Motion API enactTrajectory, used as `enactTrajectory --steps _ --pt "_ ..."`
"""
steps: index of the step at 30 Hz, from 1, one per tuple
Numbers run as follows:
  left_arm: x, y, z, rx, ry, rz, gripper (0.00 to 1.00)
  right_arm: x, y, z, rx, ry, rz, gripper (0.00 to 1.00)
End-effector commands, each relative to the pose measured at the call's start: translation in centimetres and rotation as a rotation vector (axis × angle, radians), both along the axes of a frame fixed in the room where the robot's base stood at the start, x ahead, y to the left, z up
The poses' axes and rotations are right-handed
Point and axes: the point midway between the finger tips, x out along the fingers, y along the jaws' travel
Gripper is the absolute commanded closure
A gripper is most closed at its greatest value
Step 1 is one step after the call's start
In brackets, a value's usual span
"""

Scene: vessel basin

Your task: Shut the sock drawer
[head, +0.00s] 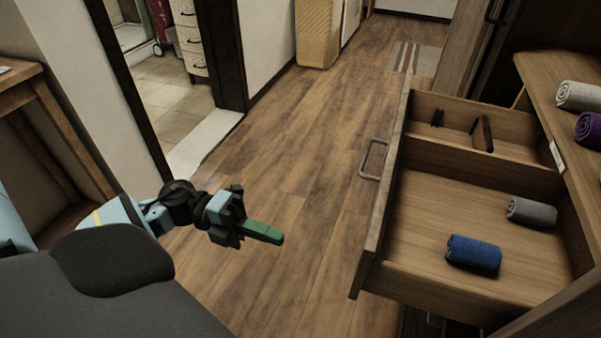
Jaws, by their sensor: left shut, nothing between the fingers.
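The wooden sock drawer (430,215) stands pulled out from the cabinet at the right, its front panel facing left with a metal handle (374,159). A rolled blue sock (473,253) and a rolled grey sock (531,212) lie in its larger compartment. A divider separates a far compartment with small dark wooden pieces in it. My left gripper (262,233) is shut and empty over the floor, left of the drawer front and apart from it. My right gripper is not in view.
Rolled grey (579,95) and purple (589,129) socks lie on the cabinet top (545,80). A wooden table (25,90) stands at the left by a doorway. A wicker hamper (316,35) and striped rug (415,58) are far back. The floor between is clear.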

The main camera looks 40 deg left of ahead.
Motion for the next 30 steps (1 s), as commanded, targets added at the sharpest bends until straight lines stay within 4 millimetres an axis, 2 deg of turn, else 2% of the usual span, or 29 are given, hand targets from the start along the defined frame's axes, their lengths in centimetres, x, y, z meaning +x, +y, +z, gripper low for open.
enactTrajectory --steps 18,24,30 --pt "3.0 -10.3 0.2 -0.006 -0.002 0.001 1.00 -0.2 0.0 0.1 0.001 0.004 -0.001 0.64" --pt "3.5 -12.0 0.1 -0.004 -0.001 0.002 1.00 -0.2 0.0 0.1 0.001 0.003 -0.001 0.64" --pt "3.6 -12.4 0.1 -0.002 -0.001 0.002 1.00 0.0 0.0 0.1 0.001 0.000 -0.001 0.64"
